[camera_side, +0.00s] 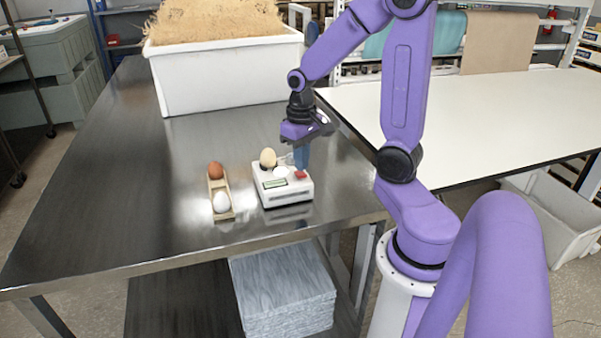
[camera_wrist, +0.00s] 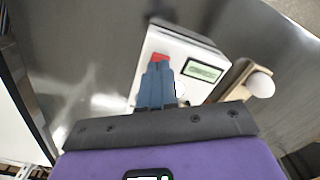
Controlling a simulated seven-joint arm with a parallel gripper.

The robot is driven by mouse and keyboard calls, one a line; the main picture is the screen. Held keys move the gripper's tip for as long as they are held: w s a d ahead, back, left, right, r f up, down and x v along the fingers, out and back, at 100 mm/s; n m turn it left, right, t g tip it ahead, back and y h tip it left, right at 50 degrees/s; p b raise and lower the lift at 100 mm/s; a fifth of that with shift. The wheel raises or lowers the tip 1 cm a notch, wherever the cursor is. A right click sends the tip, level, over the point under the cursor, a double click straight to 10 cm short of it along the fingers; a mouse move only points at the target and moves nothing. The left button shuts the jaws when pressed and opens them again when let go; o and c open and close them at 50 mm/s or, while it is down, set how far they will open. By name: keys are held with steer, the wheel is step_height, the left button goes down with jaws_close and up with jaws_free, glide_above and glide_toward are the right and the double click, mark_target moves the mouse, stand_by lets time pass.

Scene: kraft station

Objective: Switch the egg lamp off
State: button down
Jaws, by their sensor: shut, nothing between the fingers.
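The egg lamp (camera_side: 283,190) is a small white box on the steel table, with a green display (camera_side: 274,183) and a red button (camera_side: 300,174) on top. A cream egg (camera_side: 267,158) sits at its back left. In the wrist view the lamp (camera_wrist: 185,45) shows the red button (camera_wrist: 159,57) and the display (camera_wrist: 203,70). My gripper (camera_side: 302,167) is shut and empty, its blue fingers pointing down at the red button. In the wrist view the fingertips (camera_wrist: 158,68) overlap the button's near edge. I cannot tell whether they touch it or whether the lamp is lit.
A wooden holder (camera_side: 229,213) with a brown egg (camera_side: 215,170) and a white egg (camera_side: 221,202) lies left of the lamp. A white bin (camera_side: 225,80) of straw stands behind. The steel table (camera_side: 110,190) is clear at the left.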

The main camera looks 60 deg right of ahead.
mark_target(301, 174)
steer(key=shift+f, duration=0.95)
stand_by(1.0)
steer(key=shift+r, duration=3.55)
steer(key=s+a+n, duration=0.5)
steer(key=a+n, duration=0.3)
steer(key=a, duration=0.4)
steer(key=s+a+f+n, duration=0.1)
steer(key=s+a+n, duration=0.5)
steer(key=s, duration=0.4)
steer(key=shift+s+f+n, duration=0.2)
steer(key=shift+f+n, duration=0.15)
steer(key=shift+n, duration=0.45)
steer(key=c, duration=1.8)
jaws_free()
